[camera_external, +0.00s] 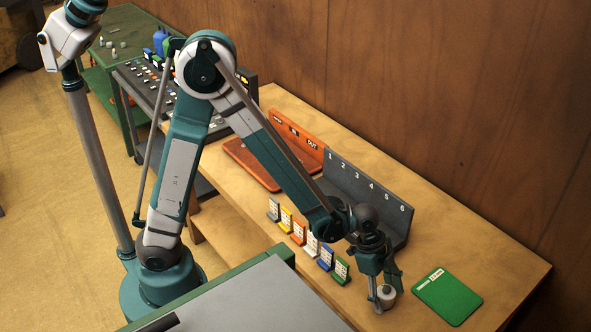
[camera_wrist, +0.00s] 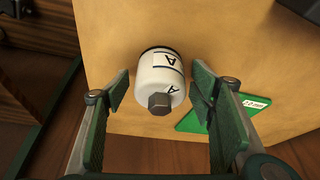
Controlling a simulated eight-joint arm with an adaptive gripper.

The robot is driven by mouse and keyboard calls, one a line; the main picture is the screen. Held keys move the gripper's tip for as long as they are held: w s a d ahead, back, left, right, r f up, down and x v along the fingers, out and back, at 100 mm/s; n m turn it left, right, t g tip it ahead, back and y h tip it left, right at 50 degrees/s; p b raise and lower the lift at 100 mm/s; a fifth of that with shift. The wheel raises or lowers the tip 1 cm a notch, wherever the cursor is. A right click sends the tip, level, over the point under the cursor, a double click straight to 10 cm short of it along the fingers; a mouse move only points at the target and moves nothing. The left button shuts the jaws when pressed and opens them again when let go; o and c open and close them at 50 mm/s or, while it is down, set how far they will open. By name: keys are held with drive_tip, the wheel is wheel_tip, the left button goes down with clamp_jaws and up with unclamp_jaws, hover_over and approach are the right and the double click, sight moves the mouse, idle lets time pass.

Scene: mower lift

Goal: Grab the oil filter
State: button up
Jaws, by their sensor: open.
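The oil filter (camera_wrist: 159,74) is a white cylinder with a black band, black letters and a dark hex nut on its near end. It stands on the wooden table between the fingers of my gripper (camera_wrist: 160,92) in the wrist view. The fingers are open, one on each side, with a visible gap to the filter on both sides. In the external view my gripper (camera_external: 385,285) points down at the table's near right part, and the white filter (camera_external: 386,292) shows partly behind a finger.
A green mat (camera_external: 447,297) lies to the right of my gripper. A grey numbered rack (camera_external: 365,195) and an orange tray (camera_external: 250,163) stand behind. A row of several coloured cards (camera_external: 311,243) stands to the left. The table's far right corner is clear.

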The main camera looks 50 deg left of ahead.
drive_tip(key=c, duration=1.1)
drive_tip(key=shift+r, duration=0.15)
drive_tip(key=shift+r+p, duration=0.75)
drive_tip(key=shift+r, duration=4.1)
